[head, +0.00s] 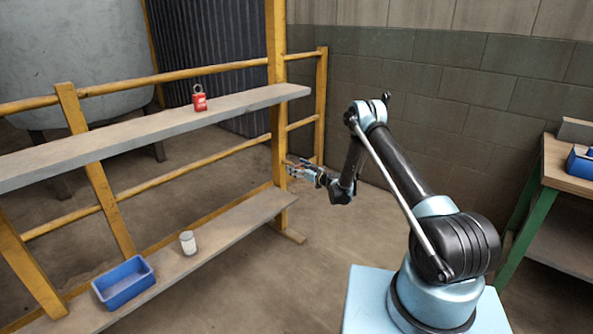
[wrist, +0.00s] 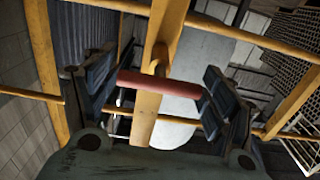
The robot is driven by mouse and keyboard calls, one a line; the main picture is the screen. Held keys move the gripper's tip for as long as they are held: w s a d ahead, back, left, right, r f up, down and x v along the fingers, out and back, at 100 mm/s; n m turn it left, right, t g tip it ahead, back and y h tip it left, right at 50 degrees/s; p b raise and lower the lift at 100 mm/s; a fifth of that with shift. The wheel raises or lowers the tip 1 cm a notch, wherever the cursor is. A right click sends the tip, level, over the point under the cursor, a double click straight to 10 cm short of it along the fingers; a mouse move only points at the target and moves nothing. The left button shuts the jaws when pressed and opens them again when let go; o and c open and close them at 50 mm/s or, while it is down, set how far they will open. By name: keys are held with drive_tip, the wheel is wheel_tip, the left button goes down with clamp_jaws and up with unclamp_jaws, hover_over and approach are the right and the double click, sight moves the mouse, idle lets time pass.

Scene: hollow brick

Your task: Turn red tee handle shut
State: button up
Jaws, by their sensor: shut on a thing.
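The red tee handle (wrist: 165,84) shows in the wrist view as a red bar lying across the front of a yellow post (wrist: 146,118). My gripper (wrist: 158,86) is shut on the bar, with one dark finger pad at each end of it. In the head view my gripper (head: 293,169) is beside the yellow upright (head: 277,150), between the upper and lower shelves. The handle cannot be made out there.
A red padlock (head: 199,102) stands on the upper grey shelf (head: 140,127). A white jar (head: 188,243) and a blue bin (head: 125,283) are on the lower shelf (head: 228,227). A green-legged workbench (head: 553,172) stands at the right. Floor between is clear.

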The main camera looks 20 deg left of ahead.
drive_tip(key=o, duration=1.1)
drive_tip(key=shift+d, duration=0.1)
drive_tip(key=v, duration=0.7)
drive_tip(key=shift+d, duration=0.2)
